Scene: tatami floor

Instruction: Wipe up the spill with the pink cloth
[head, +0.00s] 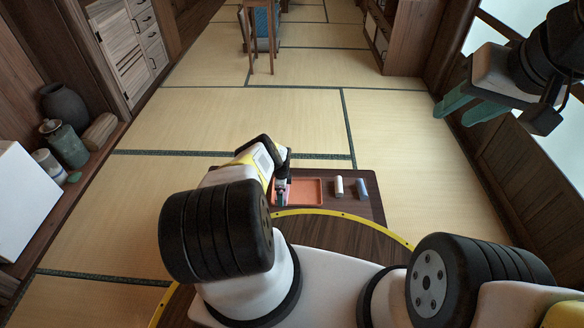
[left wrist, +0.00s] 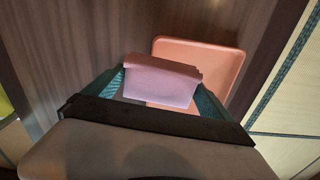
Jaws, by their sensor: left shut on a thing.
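The pink cloth (left wrist: 162,82) is folded over and held between the two teal fingers of my left gripper (left wrist: 163,88). In the head view my left gripper (head: 281,194) is low over the dark wooden table (head: 372,207), at the left end of the orange tray (head: 306,191). The cloth overlaps the tray in the left wrist view; I cannot tell whether it touches the tray or table. My right gripper (head: 458,112) is raised at the upper right, open and empty, far from the table. I cannot make out the spill; my arm and gripper hide part of the table.
A white cylinder (head: 339,187) and a blue-grey cylinder (head: 361,188) stand or lie right of the tray. A shelf with a dark vase (head: 64,106) and jars runs along the left wall. A wooden stool (head: 261,40) is at the back. The tatami between is clear.

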